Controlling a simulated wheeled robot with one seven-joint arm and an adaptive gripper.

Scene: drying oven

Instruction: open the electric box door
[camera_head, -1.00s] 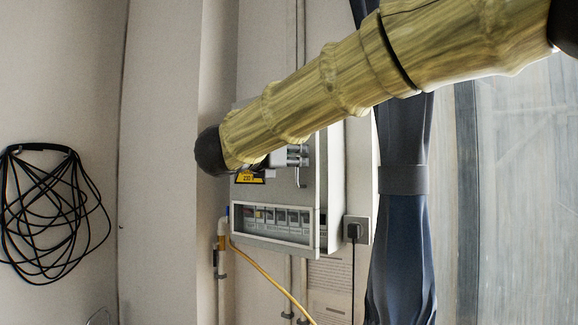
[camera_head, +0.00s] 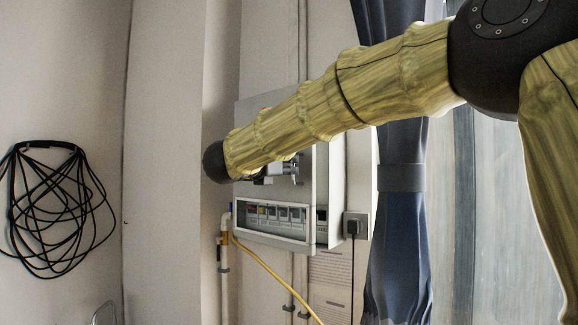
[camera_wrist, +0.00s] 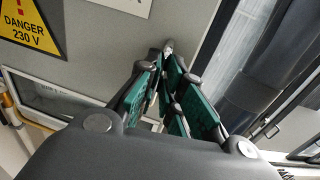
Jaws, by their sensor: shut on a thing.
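The grey electric box door (camera_head: 307,190) is in the middle of the head view, with a clear window (camera_head: 272,218) low on it showing a row of switches. The door stands slightly ajar, its right edge apart from the box body (camera_head: 336,190); a narrow strip of the inside shows. The door face (camera_wrist: 95,48) also fills the left of the wrist view, with a yellow danger sign (camera_wrist: 27,30). My gripper (camera_head: 292,170) is at the door's right part, partly hidden by my arm. In the wrist view its green-padded fingers (camera_wrist: 168,52) are shut on the small grey handle, mostly hidden between the fingertips.
A dark blue curtain (camera_head: 400,230) hangs right of the box, before a window. A socket with a plug (camera_head: 354,228) is just right of the box. A yellow cable (camera_head: 270,272) runs below it. Black cables (camera_head: 55,215) hang on the left wall.

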